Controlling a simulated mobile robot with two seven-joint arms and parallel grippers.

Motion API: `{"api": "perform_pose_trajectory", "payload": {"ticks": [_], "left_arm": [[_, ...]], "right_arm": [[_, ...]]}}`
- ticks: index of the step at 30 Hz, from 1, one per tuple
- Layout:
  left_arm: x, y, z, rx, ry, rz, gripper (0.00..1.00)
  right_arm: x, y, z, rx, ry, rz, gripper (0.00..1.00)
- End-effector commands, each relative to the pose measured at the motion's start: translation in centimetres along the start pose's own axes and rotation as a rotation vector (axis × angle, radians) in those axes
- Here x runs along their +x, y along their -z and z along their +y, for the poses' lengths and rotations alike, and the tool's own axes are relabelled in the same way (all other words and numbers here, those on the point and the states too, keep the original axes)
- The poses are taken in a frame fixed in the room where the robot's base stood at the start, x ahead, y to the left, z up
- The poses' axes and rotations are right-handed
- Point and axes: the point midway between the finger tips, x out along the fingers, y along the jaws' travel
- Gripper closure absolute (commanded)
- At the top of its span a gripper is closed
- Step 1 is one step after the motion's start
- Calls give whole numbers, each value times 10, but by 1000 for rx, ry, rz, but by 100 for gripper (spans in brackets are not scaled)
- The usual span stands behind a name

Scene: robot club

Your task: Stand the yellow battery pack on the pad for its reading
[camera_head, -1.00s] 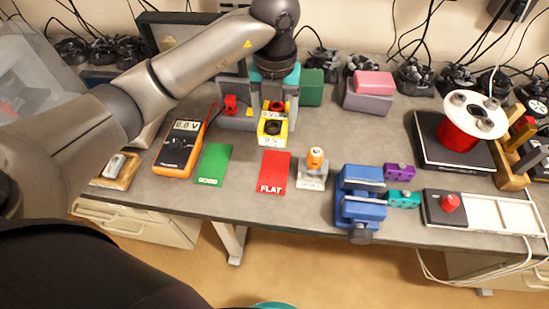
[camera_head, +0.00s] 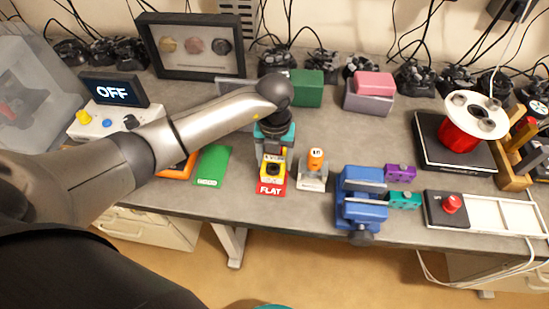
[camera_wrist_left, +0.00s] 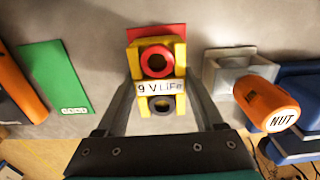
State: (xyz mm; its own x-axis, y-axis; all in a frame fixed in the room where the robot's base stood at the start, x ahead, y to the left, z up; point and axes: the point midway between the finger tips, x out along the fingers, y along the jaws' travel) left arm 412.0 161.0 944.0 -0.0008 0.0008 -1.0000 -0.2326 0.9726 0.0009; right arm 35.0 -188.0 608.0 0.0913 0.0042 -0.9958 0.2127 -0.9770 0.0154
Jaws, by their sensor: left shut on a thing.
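The yellow battery pack (camera_head: 271,170), with a red ring and a dark ring on its face and a "9 V LiFe" label, is between the fingers of my left gripper (camera_head: 270,152). The pack also shows in the left wrist view (camera_wrist_left: 160,80), with a finger on each side. My left gripper is shut on it. The pack is over the red FLAT card (camera_head: 270,189); I cannot tell whether it touches the card. The orange meter (camera_head: 175,170) is mostly hidden behind my arm.
The green card (camera_head: 212,165) lies left of the red card. An orange cylinder marked NUT (camera_wrist_left: 267,103) sits in a grey holder close on the right. A blue vise (camera_head: 360,200) stands further right. A box with an OFF display (camera_head: 113,91) is at left.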

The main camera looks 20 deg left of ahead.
Motion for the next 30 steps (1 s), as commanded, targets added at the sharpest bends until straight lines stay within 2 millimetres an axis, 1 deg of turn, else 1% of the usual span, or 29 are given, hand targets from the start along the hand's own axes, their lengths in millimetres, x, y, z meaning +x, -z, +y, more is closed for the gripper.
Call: {"api": "perform_pose_trajectory", "payload": {"ticks": [4, 8, 9, 15, 16, 25, 28, 30], "left_arm": [[-1, -1, 0, 0, 1, -2, 100], [3, -1, 0, 0, 1, -2, 100], [2, 0, 0, 0, 0, -1, 26], [2, 0, 0, -1, 0, -1, 3], [2, 0, 0, -1, 0, -1, 0], [0, 0, 0, -1, 0, -1, 0], [-10, -1, 0, 0, 2, -4, 0], [-22, -2, 0, 0, 1, -5, 0]], "right_arm": [[0, 0, 0, 0, 0, 0, 50], [3, 0, 0, 0, 0, 0, 50], [2, 0, 0, 0, 0, 0, 50], [2, 0, 0, 0, 0, 0, 50], [2, 0, 0, 0, 0, 0, 50], [0, 0, 0, 0, 0, 0, 50], [-2, 0, 0, 0, 0, 0, 50], [-3, 0, 0, 0, 0, 0, 50]]}}
